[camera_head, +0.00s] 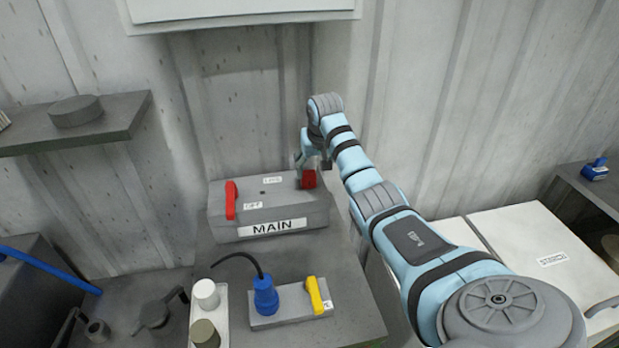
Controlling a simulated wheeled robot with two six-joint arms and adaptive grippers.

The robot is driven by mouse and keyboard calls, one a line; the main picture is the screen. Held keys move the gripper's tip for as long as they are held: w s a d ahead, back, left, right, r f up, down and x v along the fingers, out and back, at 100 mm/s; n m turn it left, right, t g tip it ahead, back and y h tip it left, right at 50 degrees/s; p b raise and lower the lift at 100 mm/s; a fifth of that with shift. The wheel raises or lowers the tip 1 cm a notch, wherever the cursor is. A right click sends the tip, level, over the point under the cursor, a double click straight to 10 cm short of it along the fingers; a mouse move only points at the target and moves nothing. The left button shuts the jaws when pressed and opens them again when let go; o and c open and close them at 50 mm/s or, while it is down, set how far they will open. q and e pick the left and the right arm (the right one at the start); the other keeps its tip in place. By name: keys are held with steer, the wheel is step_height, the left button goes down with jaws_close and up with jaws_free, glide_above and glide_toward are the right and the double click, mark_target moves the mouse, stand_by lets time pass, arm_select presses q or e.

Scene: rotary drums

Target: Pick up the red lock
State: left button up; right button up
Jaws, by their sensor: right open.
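The red lock (309,179) is a small red block at the right end of the top of the grey box labelled MAIN (225,229). My right gripper (311,168) is at the lock, coming down from above and behind it. The gripper is open, and its fingers are small and partly hidden by the wrist and the lock. I cannot tell whether they touch the lock. My left gripper is not in view.
A red handle (231,200) stands up at the left of the MAIN box. In front are a blue plug (265,295), a yellow handle (314,295) and a white cylinder (206,294). A shelf (75,128) juts from the left wall. A white lidded surface (535,240) lies right.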

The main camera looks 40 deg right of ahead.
mark_target(309, 173)
steer(key=x, duration=0.4)
steer(key=w+a+x, duration=0.1)
steer(key=x, duration=0.1)
steer(key=shift+f, duration=0.15)
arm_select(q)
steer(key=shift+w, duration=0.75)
arm_select(e)
steer(key=shift+s+d, duration=0.1)
steer(key=c, duration=0.3)
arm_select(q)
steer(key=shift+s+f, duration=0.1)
arm_select(e)
steer(key=c, duration=1)
